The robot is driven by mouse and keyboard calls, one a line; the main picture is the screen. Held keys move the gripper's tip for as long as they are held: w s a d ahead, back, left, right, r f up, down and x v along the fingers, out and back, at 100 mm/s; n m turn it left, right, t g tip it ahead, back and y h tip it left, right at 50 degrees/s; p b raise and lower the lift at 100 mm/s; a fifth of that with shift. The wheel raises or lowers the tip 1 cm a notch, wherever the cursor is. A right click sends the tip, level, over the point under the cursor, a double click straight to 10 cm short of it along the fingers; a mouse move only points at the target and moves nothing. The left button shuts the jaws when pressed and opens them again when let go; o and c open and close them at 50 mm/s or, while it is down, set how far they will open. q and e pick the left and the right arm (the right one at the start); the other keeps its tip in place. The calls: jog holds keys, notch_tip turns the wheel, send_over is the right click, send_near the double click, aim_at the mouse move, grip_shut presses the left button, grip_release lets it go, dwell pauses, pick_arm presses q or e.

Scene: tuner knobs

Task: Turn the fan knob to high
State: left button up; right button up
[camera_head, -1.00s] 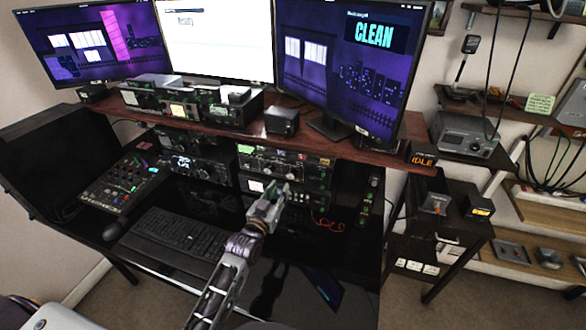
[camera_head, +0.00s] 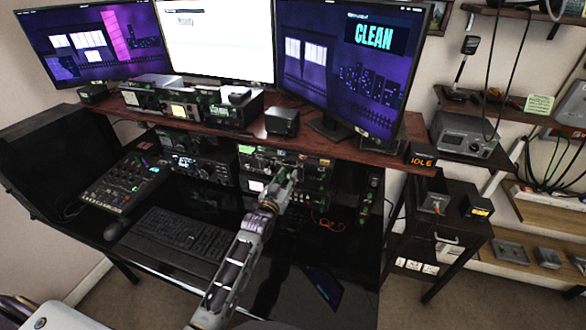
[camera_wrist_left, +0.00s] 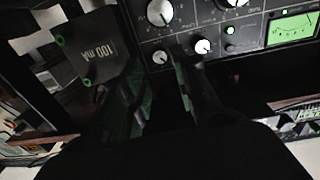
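My left gripper (camera_head: 286,180) is in front of the stacked radio units under the wooden shelf, in the middle of the head view. In the left wrist view my left gripper (camera_wrist_left: 157,80) has its two dark fingers apart, with a gap between them. A small light-capped knob (camera_wrist_left: 159,57) shows in line with that gap; I cannot tell whether a finger touches it. More knobs sit on the same dark panel (camera_wrist_left: 256,48), among them a larger knob (camera_wrist_left: 160,12) and a small white knob (camera_wrist_left: 202,46). The labels are too blurred to tell which is the fan knob.
A dark box marked 100 mA (camera_wrist_left: 95,50) lies close beside the fingers in the left wrist view. The keyboard (camera_head: 180,240) and mixer (camera_head: 122,188) are on the desk to the left. The shelf edge (camera_head: 350,153) overhangs the radios.

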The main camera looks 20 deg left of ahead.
pick_arm(q)
jog(key=w, duration=0.6)
jog(key=shift+d, duration=0.25)
dwell(0.3)
grip_shut()
